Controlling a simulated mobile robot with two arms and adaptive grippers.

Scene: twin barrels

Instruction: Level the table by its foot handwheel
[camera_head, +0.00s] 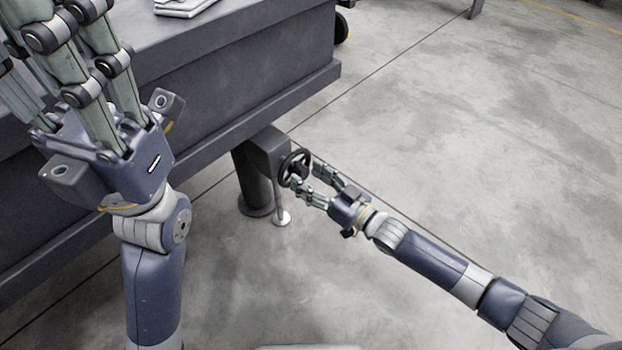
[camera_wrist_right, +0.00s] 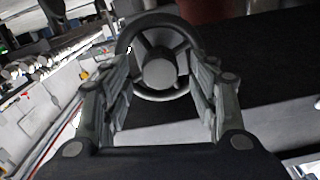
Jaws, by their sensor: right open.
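The black handwheel (camera_head: 294,168) is mounted on the grey housing at the table's foot, by the near right corner of the grey table (camera_head: 240,60). In the right wrist view the handwheel (camera_wrist_right: 158,68) faces me, with a round hub and spokes. My right gripper (camera_head: 312,182) is open, its fingers on either side of the wheel; I cannot tell whether they touch it. My left gripper (camera_head: 70,40) is raised near the camera over the table's left part, its fingers spread and partly cut off by the picture edge.
A thin levelling foot (camera_head: 282,217) with a round pad stands on the floor below the handwheel, beside a thick dark leg (camera_head: 254,190). Light flat items (camera_head: 184,6) lie on the tabletop. The concrete floor to the right is clear.

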